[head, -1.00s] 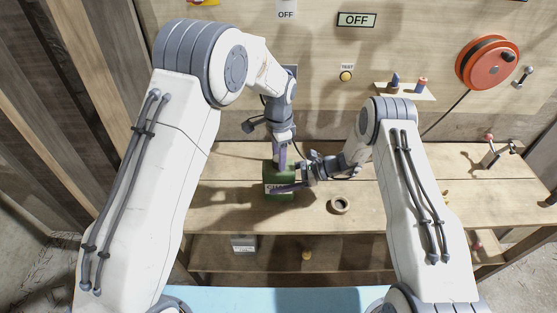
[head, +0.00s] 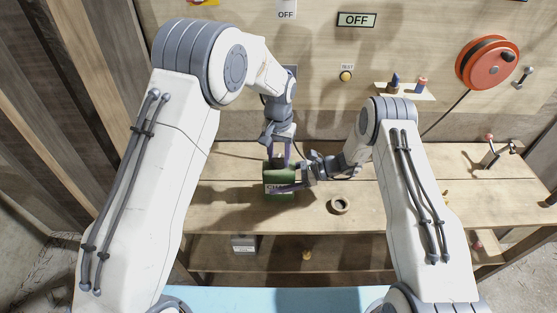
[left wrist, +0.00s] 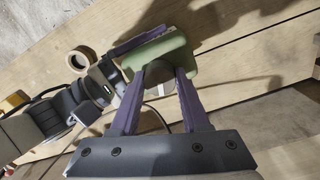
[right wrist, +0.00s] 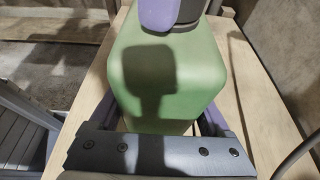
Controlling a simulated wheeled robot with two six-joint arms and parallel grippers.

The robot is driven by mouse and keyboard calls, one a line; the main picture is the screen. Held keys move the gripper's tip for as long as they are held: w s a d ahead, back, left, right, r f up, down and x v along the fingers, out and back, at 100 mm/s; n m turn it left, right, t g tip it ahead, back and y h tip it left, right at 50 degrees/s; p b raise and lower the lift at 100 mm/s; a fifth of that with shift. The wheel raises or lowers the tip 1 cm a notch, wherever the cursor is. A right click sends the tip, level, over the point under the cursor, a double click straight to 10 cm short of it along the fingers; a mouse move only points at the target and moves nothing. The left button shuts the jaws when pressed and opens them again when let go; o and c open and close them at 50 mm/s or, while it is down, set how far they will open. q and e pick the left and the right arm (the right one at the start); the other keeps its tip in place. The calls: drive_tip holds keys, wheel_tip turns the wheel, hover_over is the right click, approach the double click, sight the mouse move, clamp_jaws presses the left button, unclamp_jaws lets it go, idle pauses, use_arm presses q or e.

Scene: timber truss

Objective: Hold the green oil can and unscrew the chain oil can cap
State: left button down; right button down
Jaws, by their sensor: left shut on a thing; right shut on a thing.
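The green oil can (head: 279,193) stands upright on the workbench, with light lettering on its front. My right gripper (head: 287,180) reaches in from the right and is shut on the can's body, one finger across the front. In the right wrist view the can (right wrist: 165,85) fills the space between the fingers. My left gripper (head: 279,158) points down from above. In the left wrist view its fingers are closed on the dark round cap (left wrist: 158,74) on top of the can (left wrist: 178,50). I cannot tell whether the cap is still seated on the can.
A tape-like ring (head: 340,205) lies on the bench (head: 400,190) right of the can. A red reel (head: 487,62) and a small shelf (head: 405,92) with two small bottles are on the back wall. A lower shelf (head: 340,255) runs under the bench.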

use_arm(q)
drive_tip(key=n, duration=0.4)
drive_tip(key=shift+n, duration=0.5)
drive_tip(key=n, duration=0.3)
drive_tip(key=shift+n, duration=0.3)
drive_tip(key=n, duration=0.4)
drive_tip(key=shift+r, duration=0.1)
drive_tip(key=n, duration=0.4)
drive_tip(key=shift+c, duration=1.5)
unclamp_jaws()
